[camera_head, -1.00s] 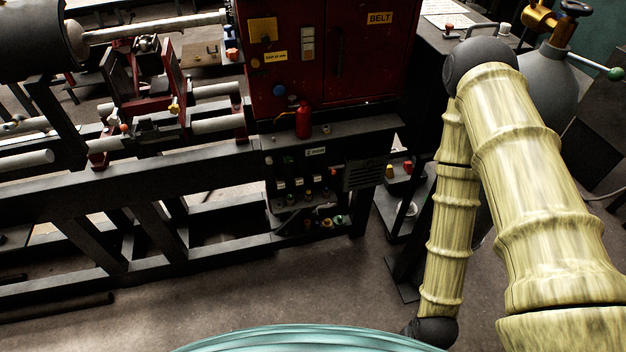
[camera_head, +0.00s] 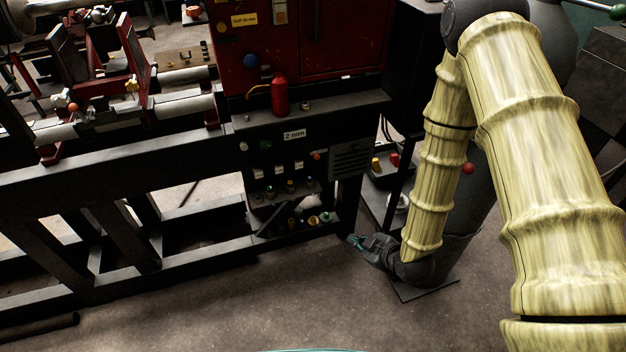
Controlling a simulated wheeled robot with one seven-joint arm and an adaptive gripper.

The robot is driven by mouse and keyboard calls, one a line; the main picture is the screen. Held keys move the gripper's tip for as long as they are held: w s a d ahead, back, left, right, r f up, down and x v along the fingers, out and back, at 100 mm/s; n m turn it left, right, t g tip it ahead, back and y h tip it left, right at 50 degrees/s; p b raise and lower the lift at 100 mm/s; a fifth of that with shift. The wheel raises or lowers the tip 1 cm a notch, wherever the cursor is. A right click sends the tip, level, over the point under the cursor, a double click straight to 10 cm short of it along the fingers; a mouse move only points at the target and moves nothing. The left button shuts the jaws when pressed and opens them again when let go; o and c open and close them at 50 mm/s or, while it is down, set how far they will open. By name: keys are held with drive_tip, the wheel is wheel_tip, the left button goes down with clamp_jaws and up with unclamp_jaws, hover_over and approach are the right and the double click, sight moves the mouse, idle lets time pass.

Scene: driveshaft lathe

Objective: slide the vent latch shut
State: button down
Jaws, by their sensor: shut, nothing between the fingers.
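A dark slatted vent (camera_head: 351,158) is on the right end of the black front panel below the red cabinet. I cannot make out its latch at this size, nor whether it stands open or shut. My gripper (camera_head: 356,241), dark with teal fingertips, is at the lower end of my arm, low beside the panel's right end. It is below the vent and apart from it. Its fingers are shut and hold nothing.
The black panel (camera_head: 290,150) carries a "2 mm" label and several small knobs. A red bottle (camera_head: 280,94) stands on the ledge above. A lower shelf (camera_head: 325,225) holds small parts. A stand with yellow and red buttons (camera_head: 376,164) is right of the vent. The floor (camera_head: 230,310) in front is clear.

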drive_tip(key=w+a+r+n+t+y+b, duration=0.3)
drive_tip(key=w+a+r+n+y+b, duration=0.5)
drive_tip(key=n, duration=0.6)
drive_tip(key=w+r+b, duration=0.2)
drive_tip(key=w+b, duration=0.1)
drive_tip(key=w, duration=0.1)
drive_tip(key=shift+w+r+y+b, duration=0.35)
drive_tip(key=shift+y, duration=0.05)
drive_tip(key=b+x, duration=0.2)
drive_tip(key=x, duration=0.8)
drive_tip(key=w+d, duration=0.1)
drive_tip(key=w+d+b, duration=0.1)
drive_tip(key=d, duration=0.1)
drive_tip(key=shift+w+d+f, duration=0.1)
drive_tip(key=shift+d+f, duration=0.1)
drive_tip(key=shift+f, duration=0.05)
